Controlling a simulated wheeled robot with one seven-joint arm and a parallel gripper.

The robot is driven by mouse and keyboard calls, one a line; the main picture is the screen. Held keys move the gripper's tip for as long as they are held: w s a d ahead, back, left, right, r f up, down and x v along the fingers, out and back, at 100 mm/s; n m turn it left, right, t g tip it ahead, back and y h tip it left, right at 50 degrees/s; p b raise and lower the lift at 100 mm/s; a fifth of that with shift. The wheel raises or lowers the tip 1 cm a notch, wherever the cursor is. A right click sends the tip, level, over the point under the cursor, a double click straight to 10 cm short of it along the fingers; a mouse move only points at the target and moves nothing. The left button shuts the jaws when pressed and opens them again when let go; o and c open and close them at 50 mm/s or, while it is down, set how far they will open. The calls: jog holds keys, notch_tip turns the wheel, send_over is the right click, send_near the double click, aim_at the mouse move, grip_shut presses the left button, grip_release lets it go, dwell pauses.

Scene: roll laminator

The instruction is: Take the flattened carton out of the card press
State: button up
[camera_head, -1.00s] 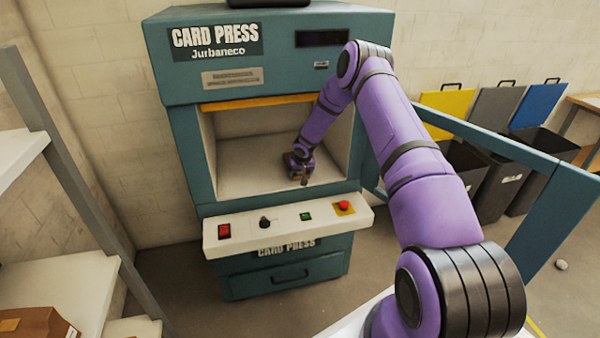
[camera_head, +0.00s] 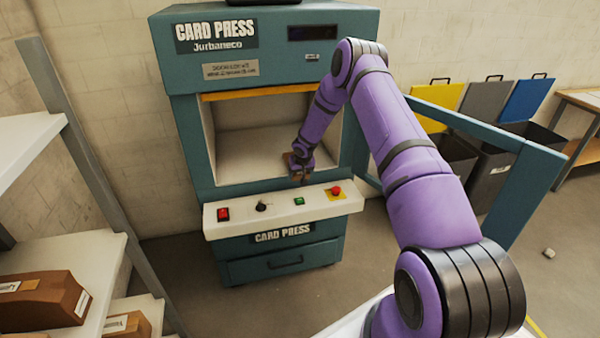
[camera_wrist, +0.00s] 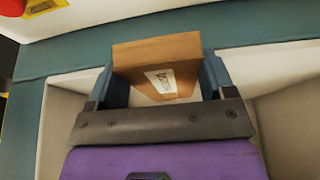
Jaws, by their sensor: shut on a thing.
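The card press (camera_head: 187,110) is a teal cabinet with an open front chamber (camera_head: 250,150). My gripper (camera_head: 301,175) is at the right part of the chamber's front edge, just behind the control panel (camera_head: 285,207). In the wrist view my gripper (camera_wrist: 164,72) is shut on the flattened carton (camera_wrist: 157,52), a brown block with a white label, with one finger at each side. In the head view the carton is mostly hidden by my gripper; only small brown bits show. The rest of the chamber floor looks empty.
The press door (camera_head: 480,133) stands open on the right, close to my arm. A shelf rack (camera_head: 60,262) with brown boxes (camera_head: 45,298) is at the left. Several bins (camera_head: 490,165) with coloured lids stand behind the door. The floor before the press is clear.

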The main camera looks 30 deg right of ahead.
jog(key=shift+s, duration=0.2)
jog(key=o, duration=0.9)
jog(key=v, duration=1)
jog(key=shift+r, duration=0.4)
jog(key=shift+s+a, duration=0.1)
jog(key=shift+a, duration=0.05)
